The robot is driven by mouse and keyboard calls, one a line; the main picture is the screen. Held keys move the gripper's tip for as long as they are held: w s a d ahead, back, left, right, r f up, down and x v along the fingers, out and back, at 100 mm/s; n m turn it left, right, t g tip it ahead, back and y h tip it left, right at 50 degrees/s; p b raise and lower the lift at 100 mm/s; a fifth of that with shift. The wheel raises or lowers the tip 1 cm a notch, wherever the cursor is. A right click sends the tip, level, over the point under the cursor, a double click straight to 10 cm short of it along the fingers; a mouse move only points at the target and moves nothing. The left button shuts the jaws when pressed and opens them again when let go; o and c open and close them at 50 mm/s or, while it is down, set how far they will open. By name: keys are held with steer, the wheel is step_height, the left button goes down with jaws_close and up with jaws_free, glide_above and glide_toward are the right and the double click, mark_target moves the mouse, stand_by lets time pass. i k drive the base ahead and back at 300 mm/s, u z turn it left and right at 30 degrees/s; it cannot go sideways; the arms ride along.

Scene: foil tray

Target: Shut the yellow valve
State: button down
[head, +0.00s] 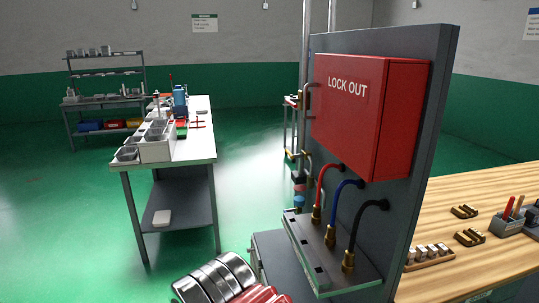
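I cannot make out a clear yellow valve. Small yellowish fittings (297,155) show on pipework left of the grey upright panel (437,95), too small to tell whether one is a valve. On the panel hangs a red box (345,115) marked LOCK OUT. Below it, a red hose (320,185), a blue hose (334,200) and a black hose (356,222) run down to brass fittings on a grey tilted plate (305,243). My gripper is not in view.
A white-topped table (202,142) with bins and tools stands left of centre. A wooden bench (450,257) with small parts is at the right. Shelving (105,97) stands at the back left. Green floor (85,215) is open at the left. Silver and red rounded parts fill the bottom centre.

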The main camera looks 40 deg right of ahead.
mark_target(290, 154)
steer(key=z, duration=0.15)
steer(key=i, duration=2.2)
steer(key=z, duration=0.1)
